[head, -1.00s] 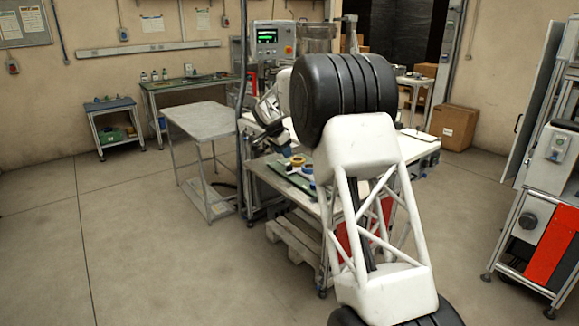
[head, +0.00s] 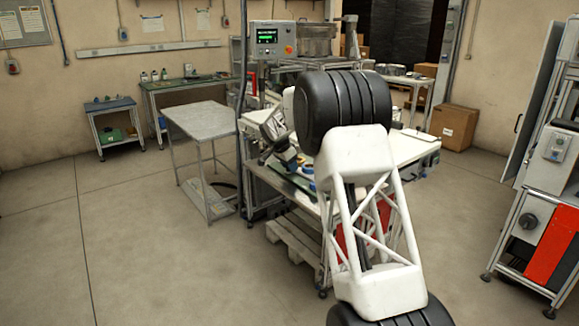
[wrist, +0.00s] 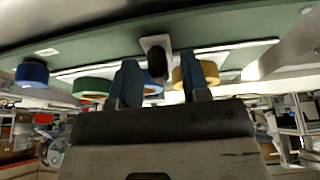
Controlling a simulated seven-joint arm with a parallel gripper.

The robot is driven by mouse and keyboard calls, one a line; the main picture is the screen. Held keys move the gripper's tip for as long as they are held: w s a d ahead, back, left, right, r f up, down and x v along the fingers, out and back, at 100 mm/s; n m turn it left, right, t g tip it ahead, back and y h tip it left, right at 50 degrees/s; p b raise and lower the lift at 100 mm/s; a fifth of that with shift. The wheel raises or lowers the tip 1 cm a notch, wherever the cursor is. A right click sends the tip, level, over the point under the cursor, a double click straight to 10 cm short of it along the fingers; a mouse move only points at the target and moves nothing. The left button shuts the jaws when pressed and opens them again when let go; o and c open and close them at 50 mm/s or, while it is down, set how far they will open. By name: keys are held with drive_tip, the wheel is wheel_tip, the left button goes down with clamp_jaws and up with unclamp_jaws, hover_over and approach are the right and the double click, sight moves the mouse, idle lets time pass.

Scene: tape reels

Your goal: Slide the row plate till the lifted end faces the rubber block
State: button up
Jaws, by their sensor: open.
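In the wrist view a long green plate (wrist: 215,53) spans the top of the picture, with pale strips along it. Reels are lined up along it: a blue reel (wrist: 32,73) at far left, a green-rimmed one (wrist: 93,88), another blue one partly behind a finger, and a yellow one (wrist: 208,72) behind the right finger. A black rounded block (wrist: 157,62), probably the rubber block, sits on a pale mount between my fingertips in the picture. My gripper (wrist: 159,66) is open; contact cannot be told. In the head view my gripper (head: 288,156) is over the bench's left part. I cannot tell which end is lifted.
The white bench (head: 412,150) extends right of my arm, which hides much of it. A grey side table (head: 205,122) stands to the left. A control box (head: 268,38) with a green screen stands behind. The floor at left is clear.

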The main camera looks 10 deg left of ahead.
clamp_jaws()
idle(0.3)
drive_tip(key=shift+s+d, duration=2.95)
drive_tip(key=shift+s, duration=0.1)
unclamp_jaws()
drive_tip(key=v, duration=0.7)
drive_tip(key=shift+r, duration=0.4)
